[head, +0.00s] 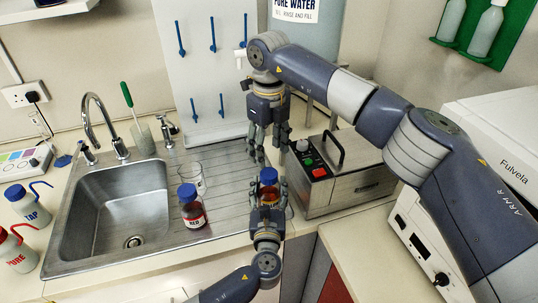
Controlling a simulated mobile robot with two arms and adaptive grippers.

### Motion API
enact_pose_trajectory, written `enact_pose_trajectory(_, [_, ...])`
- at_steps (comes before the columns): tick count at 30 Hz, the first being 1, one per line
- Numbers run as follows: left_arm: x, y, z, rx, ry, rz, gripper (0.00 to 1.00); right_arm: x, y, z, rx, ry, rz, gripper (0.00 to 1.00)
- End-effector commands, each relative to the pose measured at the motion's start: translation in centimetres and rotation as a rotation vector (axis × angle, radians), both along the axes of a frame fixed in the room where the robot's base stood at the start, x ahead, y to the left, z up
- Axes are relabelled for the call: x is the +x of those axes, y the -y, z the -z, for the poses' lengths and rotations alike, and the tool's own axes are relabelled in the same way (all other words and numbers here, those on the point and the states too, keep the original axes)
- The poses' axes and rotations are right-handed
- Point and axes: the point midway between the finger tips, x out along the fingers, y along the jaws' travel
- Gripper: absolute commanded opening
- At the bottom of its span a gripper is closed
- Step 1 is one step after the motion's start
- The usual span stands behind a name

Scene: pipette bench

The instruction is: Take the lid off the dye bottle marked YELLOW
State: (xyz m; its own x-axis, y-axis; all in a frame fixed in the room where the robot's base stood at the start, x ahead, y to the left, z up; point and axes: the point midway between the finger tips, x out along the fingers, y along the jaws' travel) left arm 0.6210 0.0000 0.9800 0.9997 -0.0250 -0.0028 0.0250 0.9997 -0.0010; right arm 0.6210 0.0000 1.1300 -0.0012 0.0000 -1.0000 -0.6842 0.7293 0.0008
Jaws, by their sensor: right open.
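A bottle with a blue lid (268,176) stands upright between the fingers of my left gripper (268,193), near the front right of the draining board. The fingers close around its sides, and its label is hidden, so I cannot read whether it says YELLOW. The lid is on. My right gripper (266,158) is open and empty, pointing down just above and behind this lid. A second blue-lidded bottle, with a label reading RED (193,215), stands to the left on the draining board.
Clear glass beakers (193,178) stand behind the RED bottle. The sink (112,215) and tap (98,115) are to the left. A grey box with red and green buttons (345,180) stands close to the right of the grippers. A pegboard (207,70) rises behind.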

Motion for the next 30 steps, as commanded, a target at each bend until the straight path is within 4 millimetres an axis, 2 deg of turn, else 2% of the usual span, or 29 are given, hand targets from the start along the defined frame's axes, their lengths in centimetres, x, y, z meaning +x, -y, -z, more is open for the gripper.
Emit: enact_pose_trajectory(30, [0.05,0.04,-0.22,-0.001,0.004,0.0,0.0,-0.11,-0.03,0.0,-0.001,-0.002,1.755,0.54])
